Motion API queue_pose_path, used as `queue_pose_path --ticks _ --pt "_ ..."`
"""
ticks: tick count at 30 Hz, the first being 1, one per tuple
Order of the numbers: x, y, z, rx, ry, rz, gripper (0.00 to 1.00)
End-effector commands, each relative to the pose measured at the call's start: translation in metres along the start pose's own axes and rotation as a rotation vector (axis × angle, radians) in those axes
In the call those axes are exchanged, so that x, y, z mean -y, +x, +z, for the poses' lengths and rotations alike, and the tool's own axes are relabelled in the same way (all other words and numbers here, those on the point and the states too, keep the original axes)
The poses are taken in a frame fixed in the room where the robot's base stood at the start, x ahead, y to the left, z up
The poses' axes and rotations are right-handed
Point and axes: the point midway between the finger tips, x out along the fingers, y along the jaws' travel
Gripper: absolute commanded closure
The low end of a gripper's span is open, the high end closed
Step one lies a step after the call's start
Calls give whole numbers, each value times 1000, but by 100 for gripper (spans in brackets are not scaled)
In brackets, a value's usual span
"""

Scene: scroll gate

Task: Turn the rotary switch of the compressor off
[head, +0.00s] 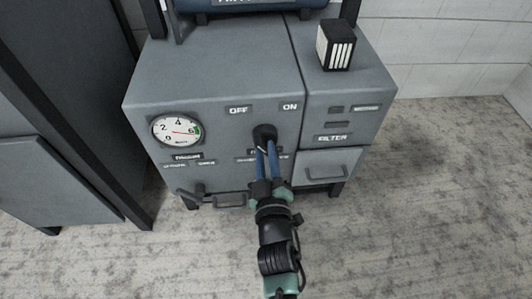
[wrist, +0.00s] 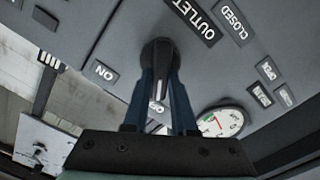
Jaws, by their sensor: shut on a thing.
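The compressor (head: 220,75) is a grey cabinet with a black rotary switch (head: 264,131) on its front. An OFF label (head: 238,110) sits above left of the switch and an ON label (head: 289,106) above right. My gripper (head: 265,147) reaches up from below, its blue fingers shut on the switch. In the wrist view, the fingers (wrist: 160,76) sit on either side of the black knob (wrist: 160,52). Its white line points down the picture toward a label (wrist: 157,107) partly hidden between the fingers, apparently OFF. The ON label (wrist: 106,72) is to the left there.
A round pressure gauge (head: 176,130) is left of the switch. A filter drawer (head: 327,167) is at the right, and a black-and-white box (head: 336,45) stands on top. A handle (head: 230,199) sits low on the front. A dark grey cabinet (head: 60,180) stands at the left.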

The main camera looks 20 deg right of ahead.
Motion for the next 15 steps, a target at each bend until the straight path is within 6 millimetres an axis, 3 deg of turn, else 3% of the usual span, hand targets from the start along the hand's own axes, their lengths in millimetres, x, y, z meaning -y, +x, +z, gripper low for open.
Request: queue_pose_path --ticks 13,14,15 --pt "0 0 0 1 -15 -1 100" --pt "0 0 0 1 -15 -1 73" --pt "0 0 0 1 -15 -1 66"
